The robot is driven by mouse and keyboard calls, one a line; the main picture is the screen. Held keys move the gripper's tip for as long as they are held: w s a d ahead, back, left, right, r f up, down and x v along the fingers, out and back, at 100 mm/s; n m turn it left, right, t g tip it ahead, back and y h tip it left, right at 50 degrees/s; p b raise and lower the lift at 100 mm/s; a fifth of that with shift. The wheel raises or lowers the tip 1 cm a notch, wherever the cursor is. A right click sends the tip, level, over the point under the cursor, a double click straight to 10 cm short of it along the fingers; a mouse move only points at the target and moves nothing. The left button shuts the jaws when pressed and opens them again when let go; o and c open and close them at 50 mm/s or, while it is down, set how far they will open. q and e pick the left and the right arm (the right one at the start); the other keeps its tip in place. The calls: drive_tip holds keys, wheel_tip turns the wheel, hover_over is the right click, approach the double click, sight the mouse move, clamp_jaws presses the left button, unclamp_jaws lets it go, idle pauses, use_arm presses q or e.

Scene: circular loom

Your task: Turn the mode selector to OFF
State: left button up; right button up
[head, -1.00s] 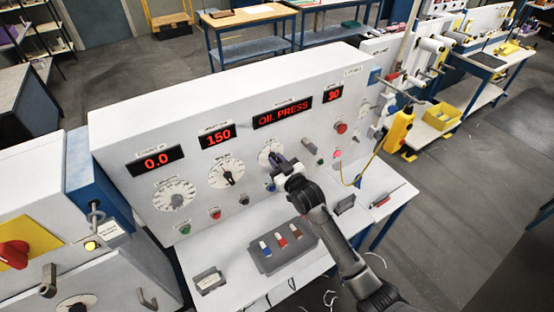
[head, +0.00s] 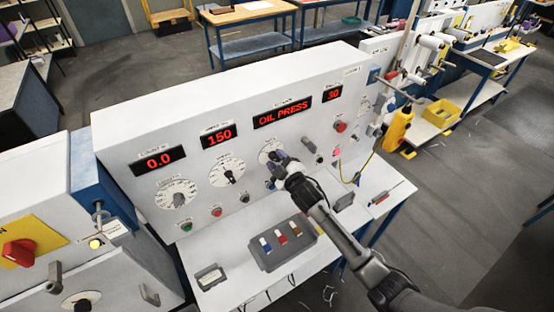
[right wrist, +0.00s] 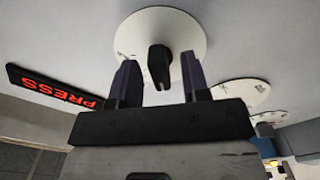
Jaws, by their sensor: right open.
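The mode selector dial (head: 269,149) is a white disc on the sloped panel face, below the OIL PRESS display. In the right wrist view its black knob (right wrist: 159,66) stands out from the white disc (right wrist: 187,32). My right gripper (head: 272,170) is at this dial and hides much of it in the head view. In the right wrist view the right gripper (right wrist: 158,82) is open, one finger on each side of the knob, with a gap visible on both sides. The lettering on the dial is too small to read. My left gripper is not in view.
Two other dials (head: 177,193) (head: 227,170) sit to the left on the panel. Green (head: 186,227) and red (head: 217,212) buttons lie below them. A grey tray (head: 263,257) with coloured pieces is on the bench below. A yellow pendant (head: 398,128) hangs at the right.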

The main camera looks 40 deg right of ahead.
drive_tip(key=s+p, duration=0.3)
drive_tip(key=s, duration=0.4)
drive_tip(key=shift+a+p, duration=0.3)
drive_tip(key=shift+a, duration=0.05)
